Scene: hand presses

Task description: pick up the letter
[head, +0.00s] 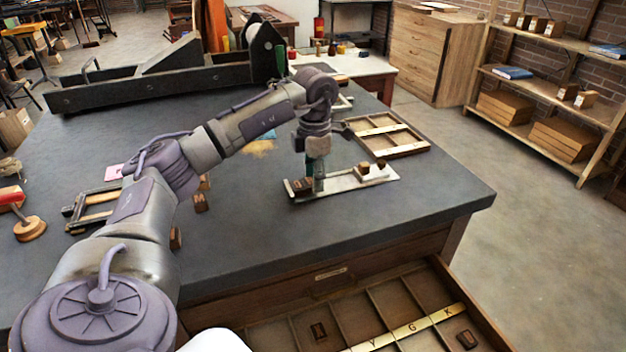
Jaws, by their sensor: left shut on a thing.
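My left gripper (317,182) points down over the worktable and is shut at the pale composing tray (345,183). A dark brown letter block (301,187) shows at the tray's left end, right against the fingers; it appears to be what they hold. The fingers hide part of it, and I cannot tell whether it is clear of the tray. Other letter blocks lie on the table left of the tray, one marked M (200,203) and one partly behind my arm (175,239). My right gripper is not in view.
An open drawer (400,310) with letter-marked compartments holds blocks (318,330) (467,340) below the table's front edge. A divided wooden case (390,133) lies behind the tray. A large black press (160,75) stands at the back left. The table's right front is clear.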

